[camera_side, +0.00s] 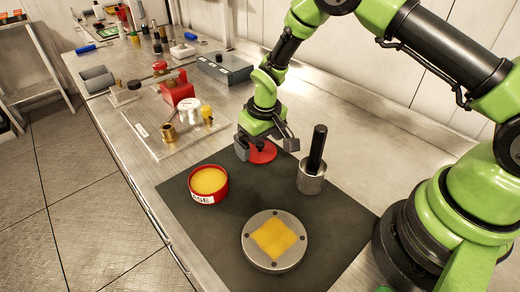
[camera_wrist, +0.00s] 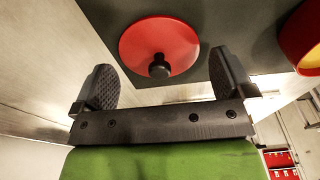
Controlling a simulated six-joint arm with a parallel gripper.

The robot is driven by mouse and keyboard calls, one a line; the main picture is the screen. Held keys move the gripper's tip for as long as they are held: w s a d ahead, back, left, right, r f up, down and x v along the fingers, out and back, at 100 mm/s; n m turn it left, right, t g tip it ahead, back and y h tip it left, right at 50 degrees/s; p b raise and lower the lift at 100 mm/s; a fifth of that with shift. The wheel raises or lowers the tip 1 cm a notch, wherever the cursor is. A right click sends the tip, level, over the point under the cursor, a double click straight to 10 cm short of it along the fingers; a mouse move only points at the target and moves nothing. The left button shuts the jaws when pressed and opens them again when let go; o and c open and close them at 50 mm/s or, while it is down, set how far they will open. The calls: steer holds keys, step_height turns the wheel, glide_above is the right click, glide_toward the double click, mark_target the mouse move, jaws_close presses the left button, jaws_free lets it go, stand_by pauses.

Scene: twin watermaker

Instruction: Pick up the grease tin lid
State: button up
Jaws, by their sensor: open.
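The grease tin lid is a red disc (camera_side: 264,154) with a small black knob, lying on the dark mat (camera_side: 235,235) near its back edge. It also shows in the wrist view (camera_wrist: 145,48), with its knob between the finger lines. My gripper (camera_side: 265,146) is open just above the lid, one finger on each side of it. Its two dark fingers also show in the wrist view (camera_wrist: 168,85), and nothing is held between them. The open grease tin (camera_side: 208,184), red with yellow grease, stands to the left on the mat; part of it shows in the wrist view (camera_wrist: 302,40).
A metal cup with a black handle (camera_side: 312,172) stands close to the right of my gripper. A round metal flange with a yellow cloth (camera_side: 274,242) lies at the front. A clear plate with fittings (camera_side: 175,125) and a grey-blue box (camera_side: 224,68) are further back.

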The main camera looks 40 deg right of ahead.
steer(key=shift+f, duration=0.45)
steer(key=shift+c, duration=0.5)
jaws_close()
